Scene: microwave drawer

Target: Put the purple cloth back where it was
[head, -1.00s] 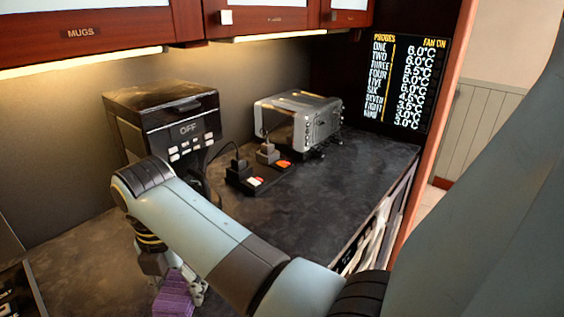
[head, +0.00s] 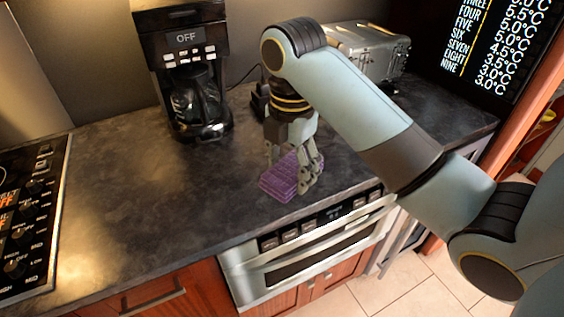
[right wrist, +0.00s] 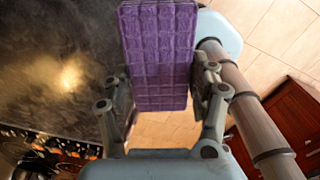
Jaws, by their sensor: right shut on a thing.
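The purple cloth (head: 283,182) is a folded, waffle-textured block near the front edge of the dark counter. My right gripper (head: 291,170) points down from above with its fingers closed on opposite sides of the cloth. In the right wrist view the cloth (right wrist: 158,55) sits between the two fingers (right wrist: 165,88). I cannot tell whether the cloth's underside touches the counter (head: 130,200) or hangs just above it. My left gripper is not in view.
The coffee maker (head: 186,70) stands at the back left of the cloth. A toaster oven (head: 365,52) is behind my right arm. The cooktop (head: 25,210) is at the far left. The microwave drawer (head: 310,260) is below the counter's front edge. The counter's middle left is clear.

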